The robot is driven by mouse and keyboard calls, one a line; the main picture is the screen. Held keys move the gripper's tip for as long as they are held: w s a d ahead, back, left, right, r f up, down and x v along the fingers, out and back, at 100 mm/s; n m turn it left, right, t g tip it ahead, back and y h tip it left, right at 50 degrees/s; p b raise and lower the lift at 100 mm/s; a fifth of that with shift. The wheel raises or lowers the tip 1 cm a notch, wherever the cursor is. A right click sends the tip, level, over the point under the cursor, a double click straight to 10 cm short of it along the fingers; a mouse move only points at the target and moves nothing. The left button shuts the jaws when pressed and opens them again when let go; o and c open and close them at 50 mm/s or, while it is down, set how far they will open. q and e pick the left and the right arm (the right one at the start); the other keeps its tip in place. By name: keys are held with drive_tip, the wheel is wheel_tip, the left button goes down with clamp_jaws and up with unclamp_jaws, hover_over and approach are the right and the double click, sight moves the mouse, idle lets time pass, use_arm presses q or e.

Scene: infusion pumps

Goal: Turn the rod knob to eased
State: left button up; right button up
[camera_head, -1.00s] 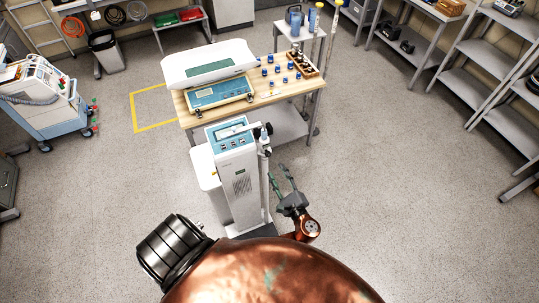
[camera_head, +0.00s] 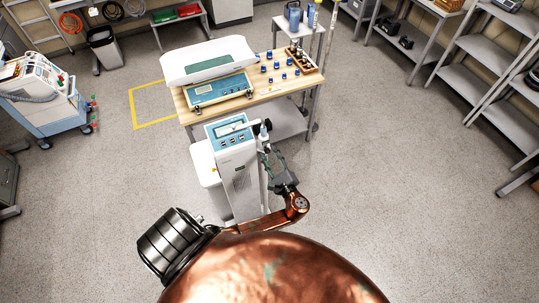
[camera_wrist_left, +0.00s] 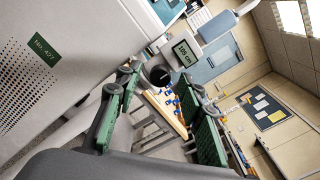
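A tall white machine (camera_head: 238,180) with a blue top panel stands in front of the bench in the head view. A pale upright rod (camera_head: 263,180) stands at its right side, with a dark knob (camera_head: 264,127) near the top. The left wrist view shows a round black knob (camera_wrist_left: 160,74) beside a small display (camera_wrist_left: 185,53). My left gripper (camera_head: 271,153) is just below and right of the knob in the head view. Its green fingers are spread, with the knob between their tips in the left wrist view (camera_wrist_left: 163,84). Contact with the knob cannot be told. My right gripper is not in view.
Behind the machine is a wooden-topped bench (camera_head: 270,96) with a white scale (camera_head: 208,62), several blue-capped bottles and a small rack. A medical cart (camera_head: 45,95) stands at the left, shelves (camera_head: 490,75) at the right. The floor right of the machine is clear.

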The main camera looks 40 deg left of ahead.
use_arm(q)
clamp_jaws()
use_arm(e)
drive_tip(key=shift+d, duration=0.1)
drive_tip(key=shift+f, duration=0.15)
use_arm(q)
drive_tip(key=shift+n+b, duration=9)
drive_tip(key=shift+b, duration=0.7)
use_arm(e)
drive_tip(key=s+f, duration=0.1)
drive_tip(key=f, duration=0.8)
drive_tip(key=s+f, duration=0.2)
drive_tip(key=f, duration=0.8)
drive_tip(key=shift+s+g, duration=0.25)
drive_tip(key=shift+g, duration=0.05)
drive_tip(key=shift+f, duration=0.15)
use_arm(q)
drive_tip(key=shift+o, duration=0.3)
unclamp_jaws()
